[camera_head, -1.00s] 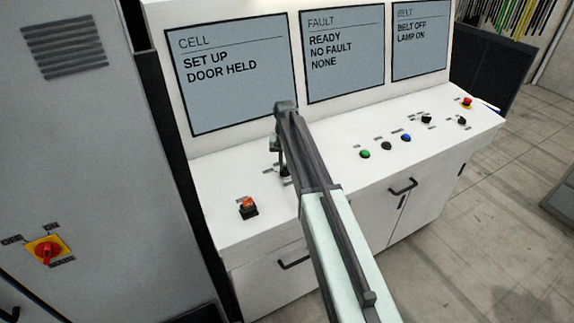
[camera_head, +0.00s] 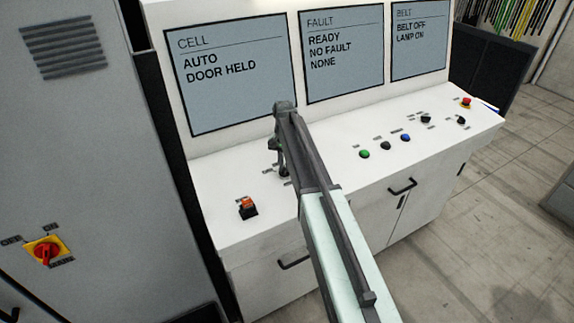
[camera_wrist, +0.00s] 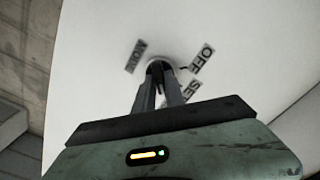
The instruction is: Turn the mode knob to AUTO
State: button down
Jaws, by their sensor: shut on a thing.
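The mode knob is a small dark knob (camera_wrist: 158,66) on the white console top, mostly hidden by my fingers in both views. The cell screen (camera_head: 230,72) reads AUTO, DOOR HELD.
An orange-lit switch (camera_head: 248,207) sits left of my arm. Green (camera_head: 364,154), black and blue buttons, two black knobs and a red stop button (camera_head: 466,102) lie to the right. A grey cabinet (camera_head: 70,130) with a red-yellow switch stands at the left.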

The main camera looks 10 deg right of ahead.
aim_at(284, 167)
jog(key=c, duration=1.4)
grip_release()
jog(key=shift+w, duration=0.2)
jog(key=shift+s, duration=0.1)
notch_tip(284, 167, up, 8)
jog(key=p, duration=0.8)
jog(key=shift+f, duration=0.15)
jog(key=shift+s, duration=0.1)
